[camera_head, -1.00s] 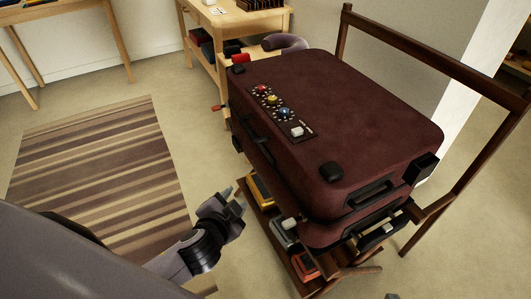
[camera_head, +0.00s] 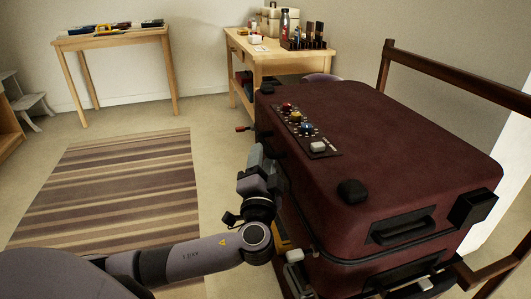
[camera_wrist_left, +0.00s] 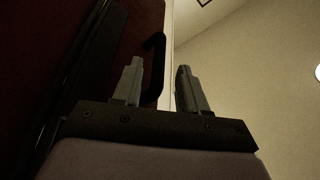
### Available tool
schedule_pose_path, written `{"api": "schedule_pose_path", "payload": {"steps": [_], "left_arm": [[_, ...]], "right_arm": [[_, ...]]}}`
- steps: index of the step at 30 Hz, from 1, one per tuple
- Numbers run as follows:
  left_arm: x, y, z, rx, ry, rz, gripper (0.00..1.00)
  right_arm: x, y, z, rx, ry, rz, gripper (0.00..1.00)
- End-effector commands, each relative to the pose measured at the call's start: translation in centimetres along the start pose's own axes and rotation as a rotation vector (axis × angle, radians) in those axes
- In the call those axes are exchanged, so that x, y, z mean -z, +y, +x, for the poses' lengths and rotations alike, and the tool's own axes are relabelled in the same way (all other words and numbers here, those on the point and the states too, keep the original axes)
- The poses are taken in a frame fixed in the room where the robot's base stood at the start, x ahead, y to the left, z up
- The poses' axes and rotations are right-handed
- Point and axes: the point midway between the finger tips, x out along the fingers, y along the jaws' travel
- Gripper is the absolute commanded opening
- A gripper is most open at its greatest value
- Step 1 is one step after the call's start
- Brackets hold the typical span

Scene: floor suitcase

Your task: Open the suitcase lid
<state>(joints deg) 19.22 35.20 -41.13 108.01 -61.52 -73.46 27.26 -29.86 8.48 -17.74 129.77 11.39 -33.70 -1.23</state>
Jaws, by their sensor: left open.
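The dark maroon suitcase (camera_head: 400,140) lies flat with its lid shut on a wooden rack at the right of the head view. A black handle (camera_head: 405,228) is on its near end, and a black corner latch or bracket (camera_head: 473,208) sits beside it. My left gripper (camera_head: 258,158) is up against or very near the suitcase's left side; contact cannot be told. In the left wrist view its fingers (camera_wrist_left: 158,75) are apart, with a dark curved handle (camera_wrist_left: 154,65) showing between or behind them. The suitcase side (camera_wrist_left: 140,18) shows dark red there. My right gripper is not in view.
The lid carries a panel of coloured knobs (camera_head: 306,127). The wooden rack rail (camera_head: 450,72) rises behind the suitcase. A wooden table with bottles (camera_head: 270,58) stands behind, another table (camera_head: 110,40) at back left. A striped rug (camera_head: 120,190) lies on clear floor.

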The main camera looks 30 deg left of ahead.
Motion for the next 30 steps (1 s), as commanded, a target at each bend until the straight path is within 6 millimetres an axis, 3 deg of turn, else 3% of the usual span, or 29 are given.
{"api": "schedule_pose_path", "payload": {"steps": [7, 18, 19, 22, 23, 30], "left_arm": [[0.0, 0.1, 3.1, 0.0, 0.001, 0.001, 0.42], [0.0, 0.1, 3.8, -0.004, 0.0, 0.001, 0.42], [0.0, 0.1, 3.8, -0.004, 0.0, 0.001, 0.39], [0.0, 0.1, 3.8, -0.004, 0.0, 0.001, 0.06], [0.0, 0.1, 3.8, -0.004, 0.0, 0.001, 0.0], [0.1, -0.1, 3.9, -0.005, 0.0, 0.003, 0.0]], "right_arm": [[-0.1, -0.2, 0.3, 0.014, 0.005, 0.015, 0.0], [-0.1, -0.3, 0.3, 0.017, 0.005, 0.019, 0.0], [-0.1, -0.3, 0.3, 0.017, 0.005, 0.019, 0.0], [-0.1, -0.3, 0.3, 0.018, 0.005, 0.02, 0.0], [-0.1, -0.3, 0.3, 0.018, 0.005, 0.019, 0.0], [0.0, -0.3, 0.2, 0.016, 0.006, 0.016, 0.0]]}}
